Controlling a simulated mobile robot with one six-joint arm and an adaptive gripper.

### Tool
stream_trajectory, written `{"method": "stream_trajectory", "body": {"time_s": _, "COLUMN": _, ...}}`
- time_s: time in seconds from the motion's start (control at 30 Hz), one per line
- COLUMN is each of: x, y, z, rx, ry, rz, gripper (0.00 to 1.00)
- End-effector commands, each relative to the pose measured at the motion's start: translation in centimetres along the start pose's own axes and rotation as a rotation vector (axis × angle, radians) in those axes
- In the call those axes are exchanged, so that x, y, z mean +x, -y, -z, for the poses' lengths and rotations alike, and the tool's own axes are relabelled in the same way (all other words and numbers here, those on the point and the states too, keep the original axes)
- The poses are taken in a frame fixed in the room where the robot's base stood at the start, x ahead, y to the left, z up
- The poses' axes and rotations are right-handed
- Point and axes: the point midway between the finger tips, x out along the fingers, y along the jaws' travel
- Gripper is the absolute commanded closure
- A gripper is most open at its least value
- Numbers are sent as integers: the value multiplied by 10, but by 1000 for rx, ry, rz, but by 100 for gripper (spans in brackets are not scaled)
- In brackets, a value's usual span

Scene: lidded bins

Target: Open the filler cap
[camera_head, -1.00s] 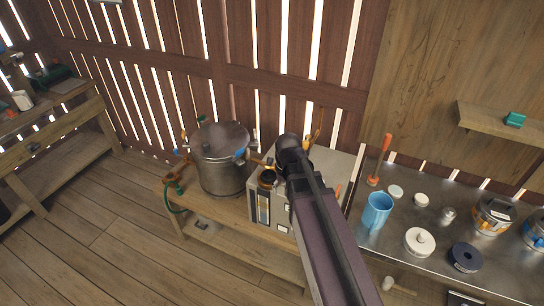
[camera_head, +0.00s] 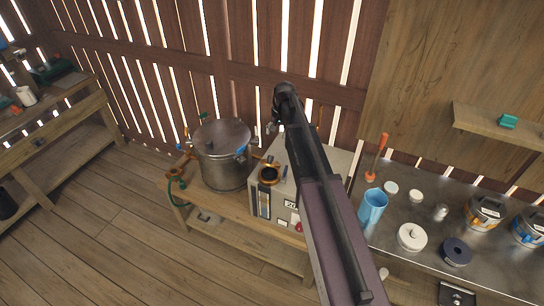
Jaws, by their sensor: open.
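The filler cap (camera_head: 269,174) appears to be the round black cap with an orange-brown rim on top of the light grey box unit (camera_head: 264,207). It looks seated on the unit, and nothing touches it. My arm crosses the view from the lower right, over the unit's right part. My gripper (camera_head: 272,127) is mostly hidden at the arm's far end; a small grey part shows left of the arm, above and beyond the cap in the picture. It is open, and I see nothing held in it.
A steel lidded pot (camera_head: 222,155) stands left of the unit on a wooden bench (camera_head: 233,207). On the right, a metal table (camera_head: 395,222) holds a blue cup (camera_head: 372,206), white lids, a dark ring and tins. A slatted wall stands close behind.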

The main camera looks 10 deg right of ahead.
Motion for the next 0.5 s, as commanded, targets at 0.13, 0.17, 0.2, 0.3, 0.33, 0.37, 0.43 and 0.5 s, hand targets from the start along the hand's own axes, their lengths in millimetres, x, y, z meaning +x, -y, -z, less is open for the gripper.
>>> {"method": "stream_trajectory", "body": {"time_s": 0.13, "x": 0, "y": 0, "z": 0, "rx": 0, "ry": 0, "rz": 0, "gripper": 27}}
{"method": "stream_trajectory", "body": {"time_s": 0.17, "x": 0, "y": 0, "z": 0, "rx": 0, "ry": 0, "rz": 0, "gripper": 27}}
{"method": "stream_trajectory", "body": {"time_s": 0.2, "x": 1, "y": -1, "z": 0, "rx": 0, "ry": 0, "rz": 0, "gripper": 27}}
{"method": "stream_trajectory", "body": {"time_s": 0.3, "x": 3, "y": -1, "z": 0, "rx": 0, "ry": 0, "rz": -1, "gripper": 27}}
{"method": "stream_trajectory", "body": {"time_s": 0.33, "x": 4, "y": -1, "z": 0, "rx": 0, "ry": 0, "rz": -1, "gripper": 27}}
{"method": "stream_trajectory", "body": {"time_s": 0.37, "x": 5, "y": -1, "z": 0, "rx": 0, "ry": 0, "rz": -1, "gripper": 27}}
{"method": "stream_trajectory", "body": {"time_s": 0.43, "x": 8, "y": -1, "z": 0, "rx": 0, "ry": 0, "rz": -1, "gripper": 27}}
{"method": "stream_trajectory", "body": {"time_s": 0.5, "x": 12, "y": -1, "z": 0, "rx": 0, "ry": 0, "rz": -1, "gripper": 27}}
